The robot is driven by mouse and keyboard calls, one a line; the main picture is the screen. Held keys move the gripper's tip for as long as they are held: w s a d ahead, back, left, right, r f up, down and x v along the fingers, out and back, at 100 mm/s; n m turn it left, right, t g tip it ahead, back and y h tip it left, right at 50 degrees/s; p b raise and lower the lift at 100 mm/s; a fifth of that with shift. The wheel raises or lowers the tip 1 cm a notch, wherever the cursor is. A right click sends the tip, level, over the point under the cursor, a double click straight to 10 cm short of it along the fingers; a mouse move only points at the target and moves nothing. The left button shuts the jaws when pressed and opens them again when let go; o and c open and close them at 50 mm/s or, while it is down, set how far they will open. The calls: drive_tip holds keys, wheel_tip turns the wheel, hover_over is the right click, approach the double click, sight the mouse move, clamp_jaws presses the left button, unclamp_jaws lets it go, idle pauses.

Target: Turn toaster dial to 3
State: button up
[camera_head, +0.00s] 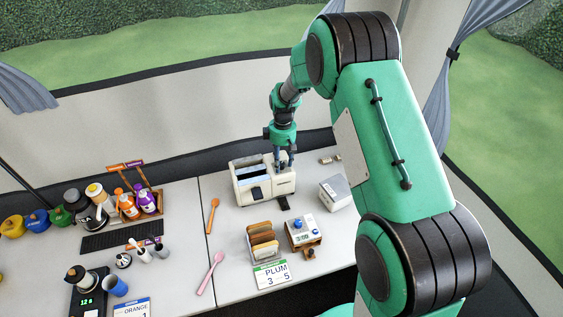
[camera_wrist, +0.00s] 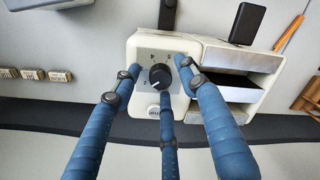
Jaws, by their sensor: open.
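The cream toaster (camera_head: 262,196) stands on the white table in the head view, and its end with the dial is under my gripper (camera_head: 283,163). In the wrist view the toaster (camera_wrist: 197,50) shows a round black dial (camera_wrist: 160,76) on a grey panel with small numbers around it, too small to read surely. The dial's white mark points to the lower left of the picture. My gripper (camera_wrist: 158,72) is open, with blue fingers spread around the dial: one left, one right, one below. I cannot tell whether they touch it. The head view hides the dial.
A toast rack (camera_head: 263,243), a card reading PLUM 3 5 (camera_head: 271,274) and a clock on a wooden stand (camera_head: 304,232) are in front of the toaster. A grey box (camera_head: 335,194) stands to its right.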

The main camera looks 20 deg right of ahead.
clamp_jaws()
drive_tip(key=shift+m, duration=0.4)
drive_tip(key=m+p, duration=0.1)
drive_tip(key=m, duration=0.3)
drive_tip(key=shift+p, duration=0.4)
drive_tip(key=m+p, duration=0.1)
drive_tip(key=m, duration=0.4)
drive_tip(key=shift+s, duration=0.15)
unclamp_jaws()
